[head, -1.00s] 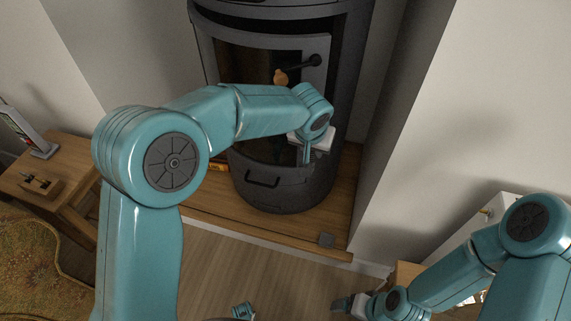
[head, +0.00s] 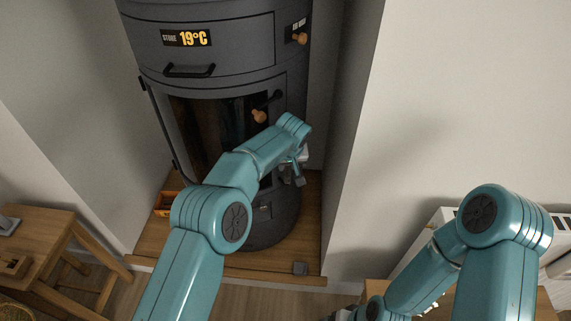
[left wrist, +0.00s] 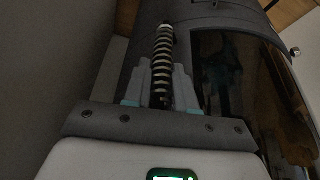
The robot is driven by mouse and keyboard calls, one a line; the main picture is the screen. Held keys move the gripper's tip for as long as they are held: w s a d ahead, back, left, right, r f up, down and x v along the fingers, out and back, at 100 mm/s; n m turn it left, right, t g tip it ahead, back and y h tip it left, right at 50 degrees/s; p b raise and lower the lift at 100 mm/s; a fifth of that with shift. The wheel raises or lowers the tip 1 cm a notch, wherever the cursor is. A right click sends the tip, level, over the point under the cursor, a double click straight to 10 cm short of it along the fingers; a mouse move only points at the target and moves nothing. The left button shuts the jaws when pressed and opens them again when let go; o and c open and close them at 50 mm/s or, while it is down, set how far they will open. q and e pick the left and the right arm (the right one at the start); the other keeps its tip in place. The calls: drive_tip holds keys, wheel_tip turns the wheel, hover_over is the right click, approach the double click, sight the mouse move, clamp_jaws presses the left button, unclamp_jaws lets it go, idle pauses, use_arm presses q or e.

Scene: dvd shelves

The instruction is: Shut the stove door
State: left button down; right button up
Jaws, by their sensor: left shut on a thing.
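The dark grey round stove (head: 225,60) stands in the corner alcove. Its curved glass door (head: 205,120) looks flush or nearly flush with the body in the head view; any small gap is hard to tell. A black lever with a wooden knob (head: 259,116) is on the door's upper right. My left gripper (head: 300,172) is at the right side of the door, below that lever. In the left wrist view its fingers (left wrist: 160,90) are shut on a coiled handle (left wrist: 162,52) beside the dark glass (left wrist: 235,75). My right gripper (head: 342,315) barely shows at the bottom edge.
A drawer with a bar handle (head: 189,70) and a 19°C display is above the door. A small orange box (head: 166,204) lies left of the stove on the wooden hearth (head: 240,268). A wooden stool (head: 50,240) stands left; a white radiator (head: 435,222) is right.

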use_arm(q)
drive_tip(key=shift+d, duration=0.25)
drive_tip(key=c, duration=1)
unclamp_jaws()
drive_tip(key=shift+f, duration=0.1)
drive_tip(key=shift+o, duration=0.2)
drive_tip(key=shift+w+f, duration=0.1)
drive_tip(key=shift+w, duration=0.1)
drive_tip(key=shift+s+a+r, duration=0.15)
drive_tip(key=shift+r, duration=0.15)
drive_tip(key=shift+s+r, duration=0.1)
drive_tip(key=shift+r, duration=0.25)
drive_tip(key=v, duration=1.5)
drive_tip(key=shift+p, duration=0.4)
drive_tip(key=shift+r, duration=0.1)
